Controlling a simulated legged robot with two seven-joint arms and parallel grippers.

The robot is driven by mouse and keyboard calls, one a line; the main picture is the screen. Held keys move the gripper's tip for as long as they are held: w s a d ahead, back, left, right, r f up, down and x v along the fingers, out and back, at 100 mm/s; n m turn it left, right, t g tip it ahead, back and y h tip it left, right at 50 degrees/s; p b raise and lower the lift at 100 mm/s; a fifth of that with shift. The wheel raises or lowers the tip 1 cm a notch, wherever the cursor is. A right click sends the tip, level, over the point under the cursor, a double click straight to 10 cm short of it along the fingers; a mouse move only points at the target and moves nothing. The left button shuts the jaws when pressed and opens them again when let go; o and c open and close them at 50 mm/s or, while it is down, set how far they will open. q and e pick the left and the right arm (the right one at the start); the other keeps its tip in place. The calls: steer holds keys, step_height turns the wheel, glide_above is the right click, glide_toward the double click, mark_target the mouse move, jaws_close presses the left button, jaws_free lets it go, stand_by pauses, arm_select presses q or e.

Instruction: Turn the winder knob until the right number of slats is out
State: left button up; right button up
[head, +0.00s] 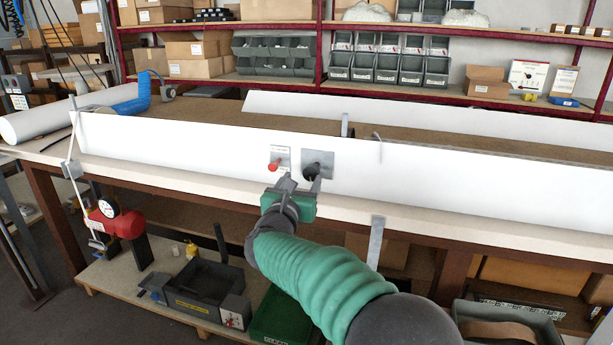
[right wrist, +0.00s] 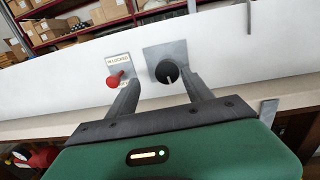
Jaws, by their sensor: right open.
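The winder knob (head: 313,170) is black and sits on a grey square plate (head: 326,158) on the front of a long white panel (head: 200,145). It also shows in the right wrist view (right wrist: 167,72), with a pale mark on its face. Left of it is a red lever (head: 274,165) on a small plate, whose label in the right wrist view ends in "LOCKED". My right gripper (head: 300,183) is open, its fingers just short of the panel. In the right wrist view the knob shows between the fingertips; I cannot tell whether they touch it. I see no slats.
A bench (head: 420,232) bears the panel, with metal brackets at its edge. A red gauge device (head: 115,222) hangs at the front left. Shelves with boxes and bins stand behind.

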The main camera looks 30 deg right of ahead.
mark_target(310, 175)
steer(key=w+d, duration=0.1)
steer(key=d, duration=0.1)
steer(key=w+d, duration=0.1)
steer(key=d, duration=0.1)
steer(key=w+d, duration=0.1)
steer(key=d, duration=0.1)
steer(key=shift+w+d+f, duration=0.2)
steer(key=shift+w+f, duration=0.2)
steer(key=shift+a+r, duration=0.25)
steer(key=shift+a, duration=0.5)
steer(key=shift+c, duration=2.4)
steer(key=shift+s+d, duration=0.15)
steer(key=shift+d, duration=0.05)
steer(key=c, duration=0.5)
arm_select(q)
steer(key=shift+s+d, duration=0.1)
steer(key=shift+d, duration=0.25)
arm_select(e)
jaws_close()
arm_select(q)
steer(key=shift+r, duration=0.15)
arm_select(e)
steer(key=shift+r, duration=0.1)
